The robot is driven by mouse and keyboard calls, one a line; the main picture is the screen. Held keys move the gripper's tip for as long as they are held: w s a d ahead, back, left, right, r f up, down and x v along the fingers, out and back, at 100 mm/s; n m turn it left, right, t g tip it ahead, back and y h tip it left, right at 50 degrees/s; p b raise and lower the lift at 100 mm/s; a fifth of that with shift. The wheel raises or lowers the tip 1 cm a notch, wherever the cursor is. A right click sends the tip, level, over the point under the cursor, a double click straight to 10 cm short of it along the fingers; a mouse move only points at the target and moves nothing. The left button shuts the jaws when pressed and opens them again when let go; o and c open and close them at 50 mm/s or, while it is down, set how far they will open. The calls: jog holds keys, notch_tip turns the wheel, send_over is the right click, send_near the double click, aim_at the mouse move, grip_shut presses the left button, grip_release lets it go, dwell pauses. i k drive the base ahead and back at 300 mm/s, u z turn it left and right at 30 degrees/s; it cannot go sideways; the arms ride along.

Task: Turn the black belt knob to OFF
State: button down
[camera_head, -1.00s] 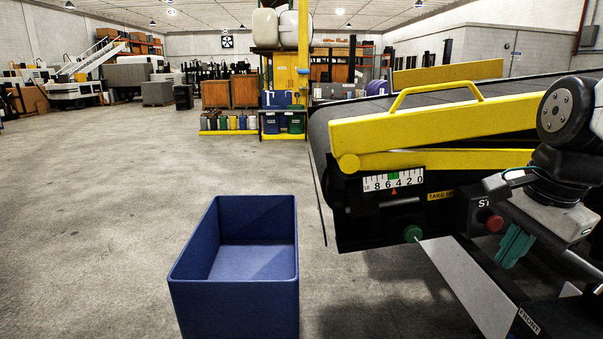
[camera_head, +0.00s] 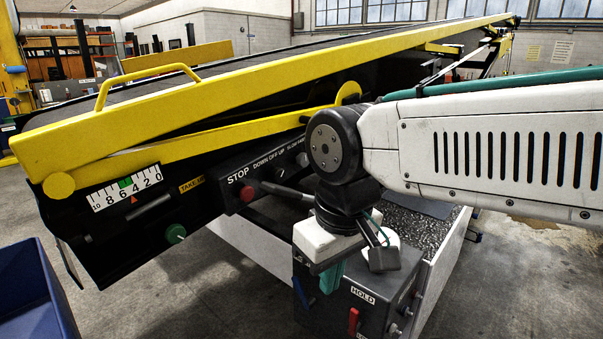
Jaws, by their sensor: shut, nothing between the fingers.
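The control panel (camera_head: 225,180) on the belt loader's side carries a red STOP button (camera_head: 248,191) and a label reading DOWN OFF UP (camera_head: 269,160). A small knob shape shows just below that label, too small and dark to tell its setting. My gripper (camera_head: 331,280) hangs below my wrist, right of and nearer than the panel. Its teal fingers point down and look shut and empty, apart from any control. My wrist covers the right part of the panel.
A yellow rail (camera_head: 200,105) runs above the panel. A green button (camera_head: 175,233) is at lower left. A grey box labelled HOLD (camera_head: 345,310), with a red lever (camera_head: 354,322) and blue lever (camera_head: 301,293), stands below my gripper. A blue bin (camera_head: 35,300) is at left.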

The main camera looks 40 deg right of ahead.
aim_at(278, 175)
jog(key=z, duration=0.4)
jog(key=k, duration=0.5)
jog(key=z, duration=1.1)
jog(key=i, duration=0.6)
jog(key=u, duration=1.35)
